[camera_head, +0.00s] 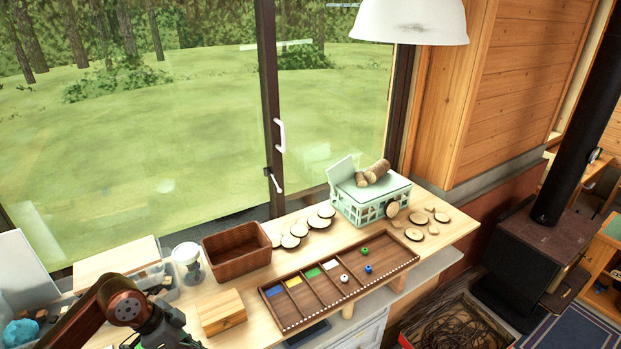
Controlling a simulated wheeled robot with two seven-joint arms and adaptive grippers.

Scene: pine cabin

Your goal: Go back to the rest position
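My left arm comes in from the lower left and ends in a dark gripper (160,332) at the bottom edge. Its fingers are cut off or too small to make out, so I cannot tell whether it is open or shut. It is left of the small wooden block (221,311) on the table. My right gripper is not in view.
The wooden table (446,226) holds a brown box (236,252), a compartment tray (341,284) with coloured sections and small balls, wood slices (296,231), and a pale green crate (368,205) with logs on top. A white lamp (412,20) hangs above. A dark stove (530,262) stands right.

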